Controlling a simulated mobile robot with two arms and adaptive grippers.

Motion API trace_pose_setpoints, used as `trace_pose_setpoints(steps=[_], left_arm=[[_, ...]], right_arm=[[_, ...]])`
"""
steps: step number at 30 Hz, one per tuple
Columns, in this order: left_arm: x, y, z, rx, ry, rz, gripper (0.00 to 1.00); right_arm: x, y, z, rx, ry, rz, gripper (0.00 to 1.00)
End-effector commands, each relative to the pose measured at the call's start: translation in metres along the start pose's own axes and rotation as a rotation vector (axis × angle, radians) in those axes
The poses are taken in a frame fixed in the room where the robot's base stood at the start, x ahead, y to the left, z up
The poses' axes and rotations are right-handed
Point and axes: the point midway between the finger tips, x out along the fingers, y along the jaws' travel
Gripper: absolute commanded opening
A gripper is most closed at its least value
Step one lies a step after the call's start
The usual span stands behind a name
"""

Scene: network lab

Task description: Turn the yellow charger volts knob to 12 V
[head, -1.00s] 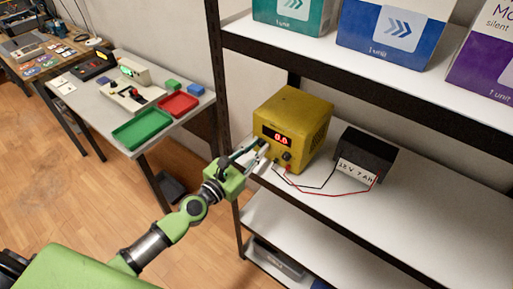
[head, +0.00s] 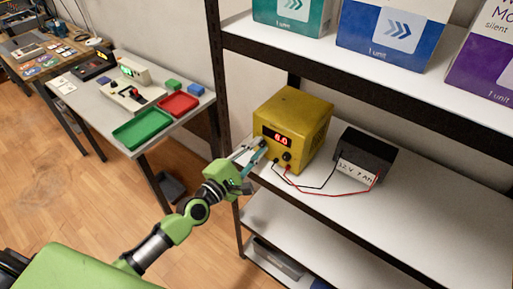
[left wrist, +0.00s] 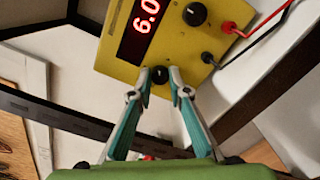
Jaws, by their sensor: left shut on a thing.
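The yellow charger (head: 291,112) stands on the shelf, its red display (head: 277,136) reading 6.0; the display also shows in the left wrist view (left wrist: 139,30). A black knob (left wrist: 160,76) on its front is between the fingertips of my left gripper (left wrist: 160,73). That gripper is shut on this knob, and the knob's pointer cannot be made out. In the head view my left gripper (head: 262,148) reaches the charger's front from the left and hides the knob. A second black knob (left wrist: 195,14) is free. My right gripper is not in view.
Red and black leads run from the charger to a black 12 V 7 Ah battery (head: 368,155) on the same shelf (head: 420,215). A dark shelf post (head: 215,75) stands left of the charger. Boxes fill the upper shelf. Trays lie on a side table (head: 95,104).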

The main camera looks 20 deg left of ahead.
Motion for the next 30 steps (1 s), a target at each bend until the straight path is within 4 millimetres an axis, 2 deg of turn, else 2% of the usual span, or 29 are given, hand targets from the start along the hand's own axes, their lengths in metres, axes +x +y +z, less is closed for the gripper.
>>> trace_pose_setpoints(steps=[30], left_arm=[[0.000,0.000,0.001,0.964,-0.001,-0.002,0.00]], right_arm=[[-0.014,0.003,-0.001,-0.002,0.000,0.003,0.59]])
